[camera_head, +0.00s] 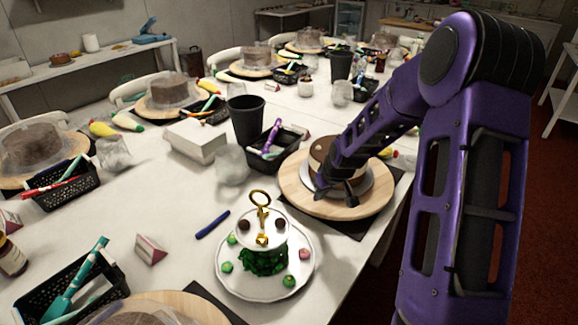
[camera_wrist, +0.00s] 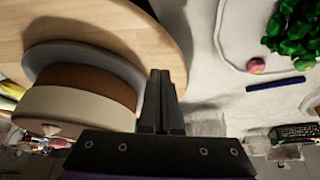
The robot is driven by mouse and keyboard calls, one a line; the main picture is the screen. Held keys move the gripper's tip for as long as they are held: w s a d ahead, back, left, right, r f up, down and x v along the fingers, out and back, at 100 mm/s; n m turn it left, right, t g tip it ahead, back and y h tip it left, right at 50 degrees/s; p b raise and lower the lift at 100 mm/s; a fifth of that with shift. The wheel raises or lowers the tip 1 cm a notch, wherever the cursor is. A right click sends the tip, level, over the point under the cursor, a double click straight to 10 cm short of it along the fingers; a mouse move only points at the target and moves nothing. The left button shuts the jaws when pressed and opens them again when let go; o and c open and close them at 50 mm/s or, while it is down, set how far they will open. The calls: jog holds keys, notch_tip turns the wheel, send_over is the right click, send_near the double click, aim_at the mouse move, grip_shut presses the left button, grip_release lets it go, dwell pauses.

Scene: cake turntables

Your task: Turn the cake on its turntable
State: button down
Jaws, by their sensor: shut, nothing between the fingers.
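The cake (camera_head: 321,150), with a dark brown top part and a cream band, sits on a grey disc on a round wooden turntable (camera_head: 295,190). My arm covers much of the cake in the head view. In the wrist view the cake (camera_wrist: 75,108), the grey disc (camera_wrist: 65,55) and the wooden turntable (camera_wrist: 150,25) fill the left side. My gripper (camera_wrist: 160,75) is shut and empty. Its fingers show beside the cake, over the edge area of the turntable in the wrist view. I cannot tell whether they touch the disc or the wood.
A tiered stand with sweets (camera_head: 265,270) stands in front of the turntable, near a blue stick (camera_head: 212,224). A black basket (camera_head: 268,150), dark cup (camera_head: 245,118) and white box (camera_head: 196,140) stand to the left. Other cakes line the long table.

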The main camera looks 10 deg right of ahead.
notch_tip(320, 180, up, 6)
jog(key=p, duration=0.4)
dwell(0.3)
